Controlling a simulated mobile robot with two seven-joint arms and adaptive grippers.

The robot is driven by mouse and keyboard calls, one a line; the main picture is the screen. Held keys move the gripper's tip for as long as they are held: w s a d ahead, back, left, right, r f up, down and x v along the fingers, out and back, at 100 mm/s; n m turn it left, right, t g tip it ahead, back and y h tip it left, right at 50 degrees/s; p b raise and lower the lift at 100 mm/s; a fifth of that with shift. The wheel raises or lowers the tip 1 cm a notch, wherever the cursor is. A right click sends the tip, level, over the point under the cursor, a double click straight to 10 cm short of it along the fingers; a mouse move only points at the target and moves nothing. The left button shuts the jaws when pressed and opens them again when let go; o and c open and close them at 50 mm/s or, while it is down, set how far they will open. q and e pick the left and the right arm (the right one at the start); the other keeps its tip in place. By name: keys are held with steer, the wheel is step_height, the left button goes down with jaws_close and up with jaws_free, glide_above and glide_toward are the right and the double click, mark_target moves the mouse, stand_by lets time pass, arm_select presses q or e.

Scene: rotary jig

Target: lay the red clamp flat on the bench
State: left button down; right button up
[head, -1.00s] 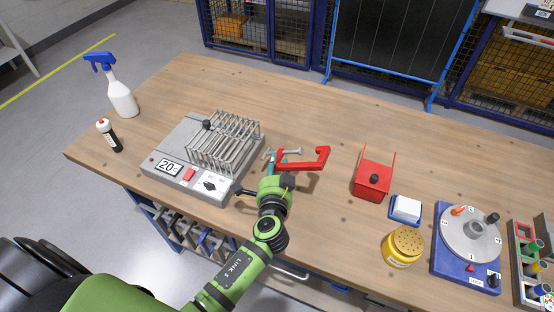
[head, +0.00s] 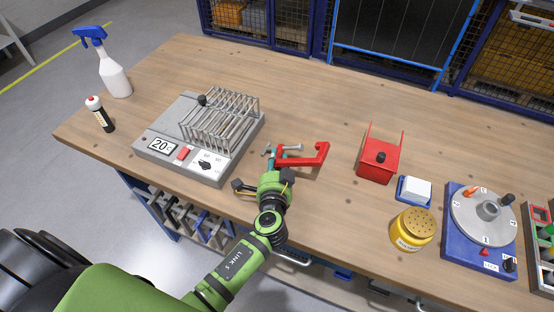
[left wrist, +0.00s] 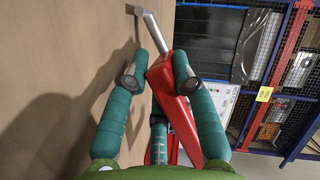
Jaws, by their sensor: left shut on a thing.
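The red clamp (head: 315,156) is a C-shaped frame with a grey screw, in the middle of the head view over the bench (head: 330,95). My left gripper (head: 271,160) comes from the front edge and is shut on the clamp near its screw end. In the left wrist view the teal fingers of my left gripper (left wrist: 157,78) stand either side of the red clamp (left wrist: 176,105), and its grey bar reaches up past the fingertips. Shadows lie on the wood to their left. Whether the clamp touches the bench is hard to tell. My right gripper is not in view.
A grey hotplate (head: 150,146) with a wire rack stands left of the clamp. A red box (head: 376,170), a white block in a blue tray (head: 414,190), a yellow shaker (head: 411,231) and a blue rotary jig (head: 462,247) stand right. The bench behind the clamp is clear.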

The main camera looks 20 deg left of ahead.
arm_select(q)
steer(key=shift+r, duration=0.15)
steer(key=c, duration=0.9)
jaws_free()
steer(key=shift+c, duration=0.2)
steer(key=shift+s, duration=0.1)
